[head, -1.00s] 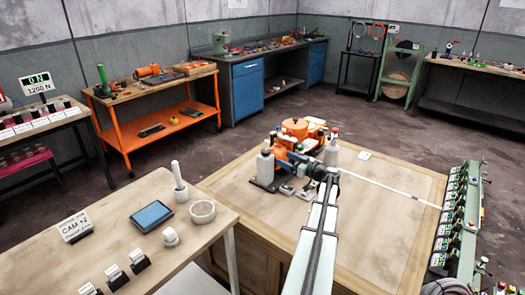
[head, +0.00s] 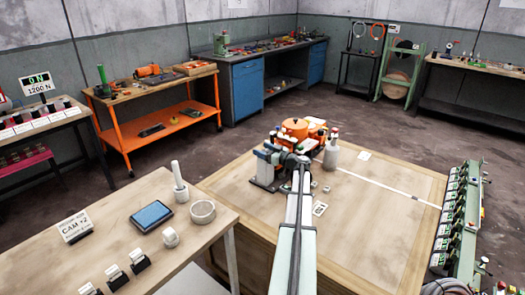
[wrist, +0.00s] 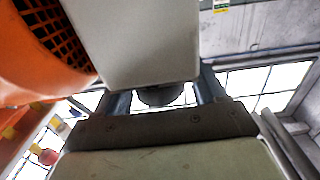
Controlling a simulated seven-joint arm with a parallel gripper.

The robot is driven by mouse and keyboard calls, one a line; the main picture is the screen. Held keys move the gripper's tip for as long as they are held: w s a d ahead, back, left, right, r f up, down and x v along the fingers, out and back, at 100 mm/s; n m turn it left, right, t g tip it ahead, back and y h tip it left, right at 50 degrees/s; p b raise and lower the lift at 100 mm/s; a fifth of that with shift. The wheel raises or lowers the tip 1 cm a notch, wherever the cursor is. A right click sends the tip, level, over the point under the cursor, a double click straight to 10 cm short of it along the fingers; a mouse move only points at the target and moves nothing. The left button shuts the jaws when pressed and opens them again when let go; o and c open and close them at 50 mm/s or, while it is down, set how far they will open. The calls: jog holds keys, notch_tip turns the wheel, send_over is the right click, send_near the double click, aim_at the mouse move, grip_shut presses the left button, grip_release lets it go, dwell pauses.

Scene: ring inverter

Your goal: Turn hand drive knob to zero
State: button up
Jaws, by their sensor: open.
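A small machine with an orange round housing (head: 295,127) stands on the wooden table, and my gripper (head: 286,157) is at its near side. In the wrist view an orange body with a dark grille (wrist: 52,28) fills the upper left, beside a pale grey block (wrist: 135,40). A dark round part (wrist: 160,95) shows below the block, between the two fingers of my gripper (wrist: 162,98). It may be the hand drive knob, but I cannot tell for sure. The fingers are open; whether they touch the part is unclear. Any zero mark is out of sight.
A pale bottle-shaped thing (head: 331,155) stands right of the machine. A small card (head: 319,209) lies near my arm. The wooden table (head: 375,225) is mostly clear to the right, with a green rack (head: 459,215) at its right edge.

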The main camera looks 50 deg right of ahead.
jog(key=shift+w, duration=0.35)
jog(key=c, duration=1)
jog(key=shift+o, duration=0.2)
jog(key=shift+d+n+y, duration=0.1)
jog(key=shift+n+y, duration=0.2)
jog(key=shift+y, duration=0.2)
jog(key=shift+a+n+y, duration=0.2)
jog(key=shift+n+y, duration=0.2)
jog(key=shift+y, duration=0.2)
jog(key=o, duration=1)
jog(key=shift+c, duration=0.2)
